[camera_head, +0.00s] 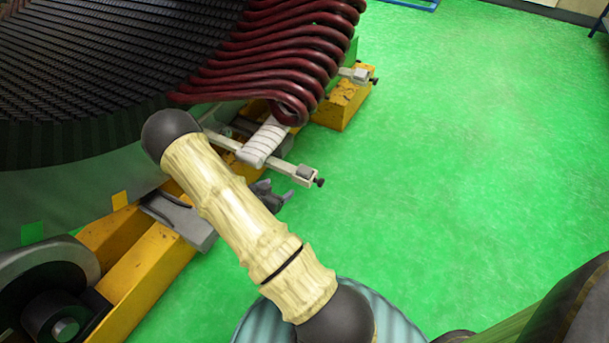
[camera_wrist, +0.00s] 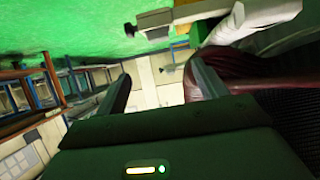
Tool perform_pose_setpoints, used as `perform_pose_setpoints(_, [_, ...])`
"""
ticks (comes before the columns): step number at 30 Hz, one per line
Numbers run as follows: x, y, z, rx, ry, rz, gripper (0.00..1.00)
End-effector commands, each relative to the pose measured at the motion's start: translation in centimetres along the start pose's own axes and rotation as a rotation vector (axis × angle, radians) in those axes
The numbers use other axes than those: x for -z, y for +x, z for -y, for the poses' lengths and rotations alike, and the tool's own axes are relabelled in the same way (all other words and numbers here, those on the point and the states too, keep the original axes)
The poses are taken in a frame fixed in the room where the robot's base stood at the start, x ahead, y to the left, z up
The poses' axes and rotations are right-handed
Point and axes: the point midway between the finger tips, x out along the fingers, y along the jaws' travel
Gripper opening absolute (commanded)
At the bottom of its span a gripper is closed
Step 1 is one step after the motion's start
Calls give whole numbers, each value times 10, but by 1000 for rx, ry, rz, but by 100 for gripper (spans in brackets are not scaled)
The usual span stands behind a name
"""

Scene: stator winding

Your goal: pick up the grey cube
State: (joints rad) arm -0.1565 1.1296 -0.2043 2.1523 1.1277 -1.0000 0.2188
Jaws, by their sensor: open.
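A small grey cube-like block (camera_head: 305,171) sits near the outer end of a pale bar that sticks out from the stator's yellow base. I cannot tell for certain that it is the task's grey cube. A similar grey block (camera_head: 360,75) sits on another bar farther back. In the wrist view, a grey block (camera_wrist: 155,20) shows on a bar near the top, beyond my fingers. My gripper (camera_head: 275,193) is partly hidden behind my arm, just left of and below the nearer bar's end. In the wrist view its fingers (camera_wrist: 160,76) are apart, with nothing held between them.
Dark red coils (camera_head: 285,50) overhang the bars, with a white-wrapped lead (camera_head: 264,143) beside the nearer one. The yellow base (camera_head: 150,265) and a dark motor-like part stand at lower left. Green floor (camera_head: 470,150) is clear at right. Shelving (camera_wrist: 25,95) shows in the wrist view.

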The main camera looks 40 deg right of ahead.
Motion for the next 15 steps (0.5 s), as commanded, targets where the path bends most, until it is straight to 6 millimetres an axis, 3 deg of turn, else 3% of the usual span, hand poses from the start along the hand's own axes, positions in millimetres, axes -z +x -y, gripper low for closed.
perform_pose_setpoints(5, [-2,19,-1,-2,1,0,71])
perform_pose_setpoints(15, [-2,79,-1,-2,1,0,71])
